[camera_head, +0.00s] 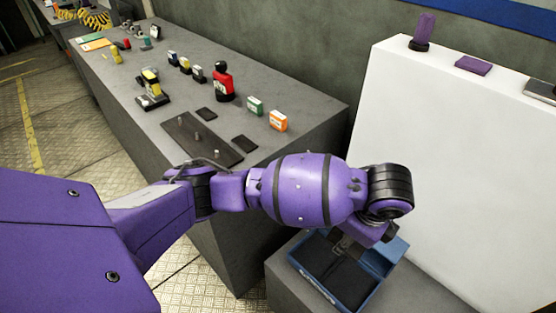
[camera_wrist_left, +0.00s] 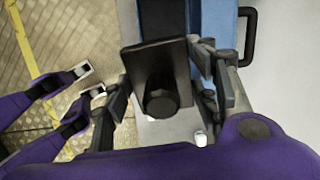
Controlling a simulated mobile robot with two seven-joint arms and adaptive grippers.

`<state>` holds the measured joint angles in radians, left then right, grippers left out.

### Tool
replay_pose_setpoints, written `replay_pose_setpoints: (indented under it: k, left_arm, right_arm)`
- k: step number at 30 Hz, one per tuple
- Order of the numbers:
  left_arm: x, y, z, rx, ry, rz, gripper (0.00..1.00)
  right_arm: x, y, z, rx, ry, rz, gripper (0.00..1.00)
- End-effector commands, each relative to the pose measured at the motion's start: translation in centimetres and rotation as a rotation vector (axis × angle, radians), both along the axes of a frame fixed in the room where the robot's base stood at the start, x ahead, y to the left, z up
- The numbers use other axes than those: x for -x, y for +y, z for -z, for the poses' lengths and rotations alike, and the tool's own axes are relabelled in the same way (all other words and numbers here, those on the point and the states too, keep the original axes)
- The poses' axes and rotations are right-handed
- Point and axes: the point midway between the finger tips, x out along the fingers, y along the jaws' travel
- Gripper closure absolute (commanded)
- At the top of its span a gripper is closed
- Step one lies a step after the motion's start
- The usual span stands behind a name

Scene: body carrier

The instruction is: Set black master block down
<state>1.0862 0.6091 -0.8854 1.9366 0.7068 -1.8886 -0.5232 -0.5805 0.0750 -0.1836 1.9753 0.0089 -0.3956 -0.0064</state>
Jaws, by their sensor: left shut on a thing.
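My left gripper (camera_wrist_left: 163,75) is shut on the black master block (camera_wrist_left: 141,62), a dark flat plate with a round knob facing the wrist camera. A finger is on each side of it. In the left wrist view the block overlaps the near end of a blue tray (camera_wrist_left: 217,25) with a dark inside. I cannot tell whether the block touches the tray. In the head view my left gripper (camera_head: 350,243) points down over the blue tray (camera_head: 386,263), and the block is hard to make out there.
The tray sits on a low grey ledge (camera_head: 283,285) beside a tall white block (camera_head: 440,150). A long grey table (camera_head: 300,90) holds a dark peg plate (camera_head: 185,125), a red bottle (camera_head: 223,83), and green (camera_head: 255,106) and orange (camera_head: 278,121) boxes. Patterned floor lies left.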

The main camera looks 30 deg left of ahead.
Motion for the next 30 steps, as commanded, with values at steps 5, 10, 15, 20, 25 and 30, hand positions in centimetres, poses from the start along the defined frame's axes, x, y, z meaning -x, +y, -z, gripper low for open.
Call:
replay_pose_setpoints:
  k: [5,10,15,20,25,30]
  left_arm:
    - [2.2,-4.9,8.4,0.052,0.062,-0.419,0.78]
    - [4.4,-9.3,13.9,0.126,0.087,-0.832,0.78]
    - [6.2,-12.9,17.4,0.203,0.084,-1.166,0.78]
    - [7.0,-14.8,18.8,0.249,0.072,-1.351,0.78]
    - [6.7,-14.7,19.6,0.266,0.061,-1.42,0.78]
    - [4.2,-11.8,21.2,0.265,0.056,-1.427,0.78]
  right_arm:
    - [2.3,-0.5,4.3,0.013,0.052,-0.002,0.6]
    - [2.3,-1.2,6.8,0.028,0.057,-0.007,0.6]
    - [1.8,-1.2,8.4,0.032,0.05,-0.013,0.6]
    - [1.1,-1.0,8.9,0.032,0.037,-0.018,0.6]
    - [0.7,-0.9,8.9,0.031,0.029,-0.018,0.6]
    - [1.1,-0.9,9.4,0.031,0.037,-0.017,0.6]
